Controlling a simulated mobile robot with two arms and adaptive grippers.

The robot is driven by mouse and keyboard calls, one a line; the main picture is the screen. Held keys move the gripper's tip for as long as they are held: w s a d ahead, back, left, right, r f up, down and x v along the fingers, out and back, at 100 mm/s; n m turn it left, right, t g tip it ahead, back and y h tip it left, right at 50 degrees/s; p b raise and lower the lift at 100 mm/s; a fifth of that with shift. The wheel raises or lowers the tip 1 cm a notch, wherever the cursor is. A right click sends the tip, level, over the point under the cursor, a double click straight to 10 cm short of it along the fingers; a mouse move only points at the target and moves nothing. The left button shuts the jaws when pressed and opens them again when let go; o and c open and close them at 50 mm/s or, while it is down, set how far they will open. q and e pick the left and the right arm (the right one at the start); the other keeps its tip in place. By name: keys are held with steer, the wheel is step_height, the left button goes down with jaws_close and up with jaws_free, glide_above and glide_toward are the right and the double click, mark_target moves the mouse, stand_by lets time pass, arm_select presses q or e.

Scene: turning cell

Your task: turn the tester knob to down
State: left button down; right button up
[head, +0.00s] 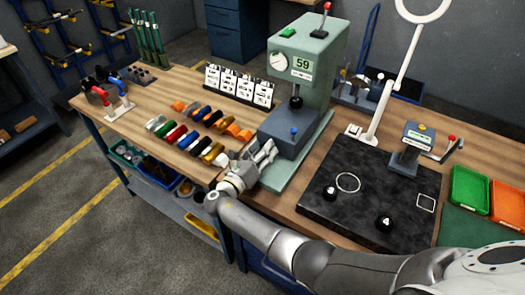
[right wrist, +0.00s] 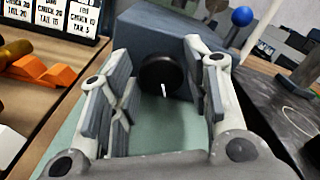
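The tester (head: 308,65) is a pale green machine with a gauge, a display reading 59 and a dark grey lower block (head: 297,133). Its knob (right wrist: 160,72) is a round black disc on the block's front face in the right wrist view. A short white mark on the knob points down in that picture. In the head view the knob is hidden behind my right gripper (head: 264,156). That gripper is open in front of the block, its two fingers (right wrist: 159,75) on either side of the knob with gaps showing. My left gripper is not in view.
A blue-tipped lever (right wrist: 242,16) rises right of the knob. Check cards (head: 238,85) and several coloured parts (head: 190,127) lie left of the tester. A black plate (head: 370,180) with black weights lies right. Green (head: 470,189) and orange (head: 507,205) trays stand far right.

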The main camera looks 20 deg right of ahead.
steer(key=shift+o, duration=0.8)
steer(key=shift+f, duration=0.1)
step_height(320, 180, up, 10)
steer(key=shift+c, duration=0.3)
